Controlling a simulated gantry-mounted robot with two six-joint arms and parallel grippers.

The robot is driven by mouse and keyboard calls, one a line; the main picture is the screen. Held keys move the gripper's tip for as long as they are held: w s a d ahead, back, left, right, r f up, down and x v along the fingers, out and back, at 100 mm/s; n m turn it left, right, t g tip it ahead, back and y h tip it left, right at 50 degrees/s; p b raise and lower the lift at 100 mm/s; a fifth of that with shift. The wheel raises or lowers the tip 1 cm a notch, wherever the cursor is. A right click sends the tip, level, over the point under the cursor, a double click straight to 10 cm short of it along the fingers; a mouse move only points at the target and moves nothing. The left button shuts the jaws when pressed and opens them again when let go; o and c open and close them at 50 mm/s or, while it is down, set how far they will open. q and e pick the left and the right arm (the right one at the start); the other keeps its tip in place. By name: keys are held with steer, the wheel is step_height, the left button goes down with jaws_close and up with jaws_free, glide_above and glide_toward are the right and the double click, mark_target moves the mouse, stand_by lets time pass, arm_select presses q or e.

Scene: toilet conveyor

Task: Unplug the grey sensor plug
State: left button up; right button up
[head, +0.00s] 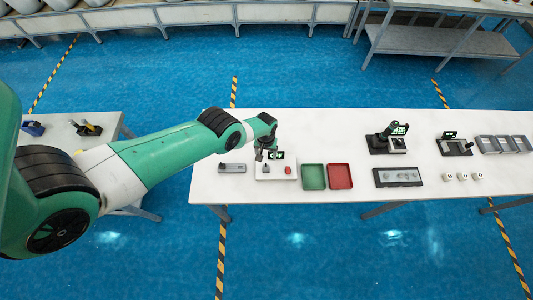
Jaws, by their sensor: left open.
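My left arm reaches in from the left over the white table (355,140). My left gripper (262,157) is open, pointing down at the left part of a white station (276,174) with a small display (278,155) and a red button (288,170). The gripper covers part of this station. The grey sensor plug is too small or too hidden to make out for sure; a small dark part shows just below the gripper. I cannot tell whether the fingers touch anything. My right gripper does not show.
A flat grey block (232,168) lies left of the station. A green tray (314,177) and a red tray (340,177) sit to its right. Farther right are a black device (388,144), a dark panel (398,177), white cups (463,177) and grey bins (504,144).

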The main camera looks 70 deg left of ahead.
mark_target(266, 166)
arm_select(q)
step_height(266, 166, down, 12)
steer(key=b, duration=1.1)
steer(key=shift+r, duration=0.2)
steer(key=shift+r, duration=0.15)
jaws_close()
steer(key=shift+r+p, duration=0.7)
steer(key=shift+p, duration=0.1)
steer(key=shift+r+p, duration=1.35)
steer(key=shift+r, duration=0.05)
